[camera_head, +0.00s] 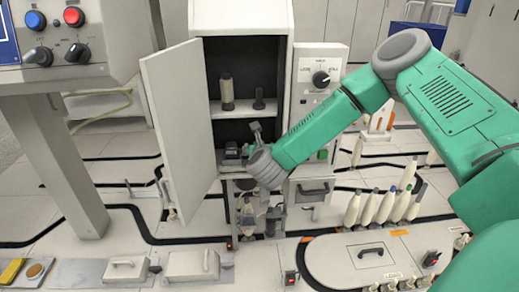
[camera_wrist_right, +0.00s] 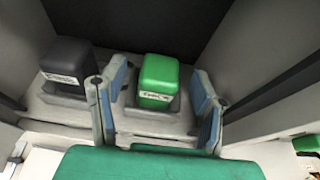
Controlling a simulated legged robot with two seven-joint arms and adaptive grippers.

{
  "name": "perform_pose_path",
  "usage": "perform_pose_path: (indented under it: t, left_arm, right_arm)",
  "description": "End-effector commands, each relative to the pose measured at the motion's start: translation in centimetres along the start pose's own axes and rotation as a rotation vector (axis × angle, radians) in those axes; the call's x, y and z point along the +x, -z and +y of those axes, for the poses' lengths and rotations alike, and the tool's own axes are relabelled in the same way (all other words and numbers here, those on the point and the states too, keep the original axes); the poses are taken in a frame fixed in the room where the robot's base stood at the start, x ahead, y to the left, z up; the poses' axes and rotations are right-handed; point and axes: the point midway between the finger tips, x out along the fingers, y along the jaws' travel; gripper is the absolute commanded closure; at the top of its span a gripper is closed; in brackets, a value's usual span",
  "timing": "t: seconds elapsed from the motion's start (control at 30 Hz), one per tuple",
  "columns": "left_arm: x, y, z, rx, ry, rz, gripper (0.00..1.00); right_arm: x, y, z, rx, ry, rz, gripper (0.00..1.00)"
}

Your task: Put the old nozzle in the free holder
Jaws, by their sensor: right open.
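An open cabinet (camera_head: 242,110) stands in the middle of the head view. In the right wrist view, a green block (camera_wrist_right: 158,78) and a black block (camera_wrist_right: 68,62) sit side by side in grey holders on its lower shelf. Both have small labels that I cannot read. The black block also shows in the head view (camera_head: 232,151). My right gripper (camera_head: 251,141) is at the lower compartment. Its open fingers stand on either side of the green block in the wrist view (camera_wrist_right: 160,85). I cannot tell which thing is the old nozzle or which holder is free. My left gripper is out of view.
The cabinet door (camera_head: 178,125) stands open to the left. A pale bobbin (camera_head: 226,92) and a dark peg (camera_head: 259,99) stand on the upper shelf. A control box (camera_head: 318,80) is right of the opening.

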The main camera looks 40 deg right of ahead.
Motion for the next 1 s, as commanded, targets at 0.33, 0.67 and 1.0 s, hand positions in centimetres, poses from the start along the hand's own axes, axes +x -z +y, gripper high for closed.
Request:
perform_pose_path:
  t: [0.33,0.67,1.0]
  left_arm:
    - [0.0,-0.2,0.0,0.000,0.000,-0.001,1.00]
    - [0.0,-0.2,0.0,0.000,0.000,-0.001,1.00]
    - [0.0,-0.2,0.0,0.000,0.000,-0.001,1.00]
  right_arm:
    - [-5.3,0.1,0.1,0.001,-0.003,0.003,0.45]
    - [-10.9,0.1,0.0,0.000,-0.001,0.002,0.45]
    - [-11.8,0.2,0.0,-0.005,-0.002,0.002,0.45]
